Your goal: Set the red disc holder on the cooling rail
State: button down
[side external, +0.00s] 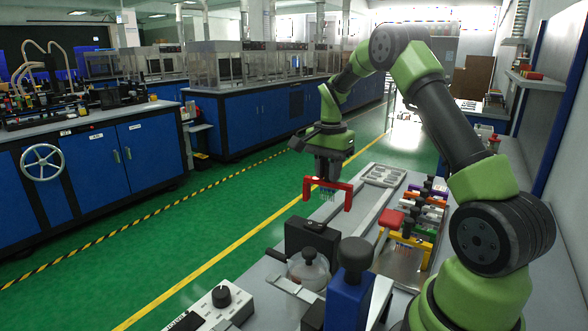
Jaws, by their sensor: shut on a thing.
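The red disc holder (342,186) is a bracket with a crossbar and an end piece hanging down at each side. My gripper (326,178) points down and is shut on the middle of its crossbar, holding it in the air near the left edge of the bench. Small thin bluish pieces hang under the crossbar, too small to make out. I cannot tell for certain which part is the cooling rail.
A long pale bar (377,214) runs along the bench left of the row. A light tray with recesses (384,175) lies behind.

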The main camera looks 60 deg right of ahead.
jog(key=s+d+f+m, duration=0.1)
jog(key=d+f, duration=0.2)
jog(key=f, duration=0.4)
jog(key=shift+s+f, duration=0.2)
jog(key=shift+f, duration=0.05)
jog(key=shift+f, duration=0.4)
dwell(1.2)
jog(key=shift+c, duration=1.6)
grip_release()
jog(key=shift+r, duration=0.1)
notch_tip(320, 180, up, 7)
